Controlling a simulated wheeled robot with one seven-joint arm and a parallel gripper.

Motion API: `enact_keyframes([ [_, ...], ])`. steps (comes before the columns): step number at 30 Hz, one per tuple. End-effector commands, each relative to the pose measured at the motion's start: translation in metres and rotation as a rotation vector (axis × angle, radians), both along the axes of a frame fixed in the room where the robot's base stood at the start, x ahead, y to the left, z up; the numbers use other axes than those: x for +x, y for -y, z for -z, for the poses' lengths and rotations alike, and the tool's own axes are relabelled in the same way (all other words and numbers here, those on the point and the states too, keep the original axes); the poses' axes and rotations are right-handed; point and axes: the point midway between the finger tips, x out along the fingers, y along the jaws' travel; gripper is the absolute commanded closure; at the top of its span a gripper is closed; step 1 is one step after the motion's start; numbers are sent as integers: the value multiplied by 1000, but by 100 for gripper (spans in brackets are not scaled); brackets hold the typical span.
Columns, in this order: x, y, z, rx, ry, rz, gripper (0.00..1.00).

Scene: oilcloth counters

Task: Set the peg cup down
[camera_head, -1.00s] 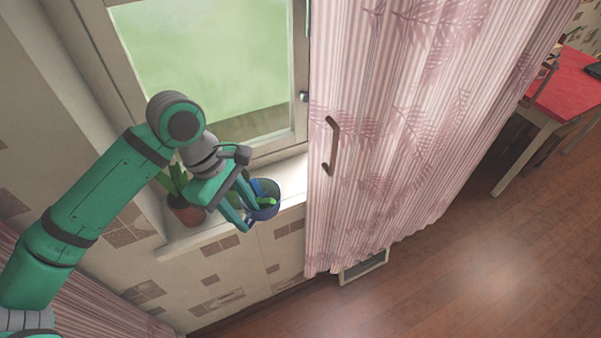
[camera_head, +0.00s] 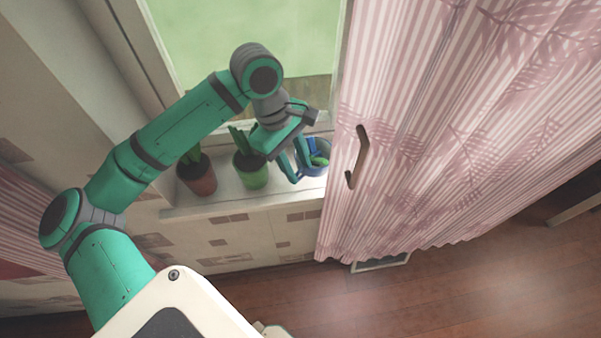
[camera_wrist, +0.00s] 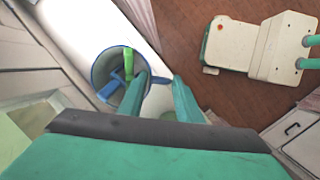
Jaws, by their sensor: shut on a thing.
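The peg cup (camera_head: 316,172) is a small blue-grey cup with green and blue pegs standing in it. It is at the right end of the window sill (camera_head: 225,202), beside the curtain. My gripper (camera_head: 301,168) is shut on the cup's wall. In the wrist view the cup (camera_wrist: 99,85) is seen from above, with one finger of my gripper (camera_wrist: 158,88) over its inside and the other outside. Whether the cup's base touches the sill is hidden.
A plant in a red-brown pot (camera_head: 198,179) and one in a green pot (camera_head: 251,174) stand on the sill left of the cup. The striped pink curtain (camera_head: 430,130) hangs close on the right, with a dark handle (camera_head: 358,155) before it. Wooden floor (camera_head: 440,295) lies below.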

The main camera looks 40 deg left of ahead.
Motion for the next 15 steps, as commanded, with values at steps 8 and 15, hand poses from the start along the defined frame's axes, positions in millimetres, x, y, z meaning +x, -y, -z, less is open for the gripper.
enact_keyframes([
  [8, 0, 0, 21, -2, 0, 0, 100],
  [15, -2, -3, 48, -1, 1, -8, 100],
])
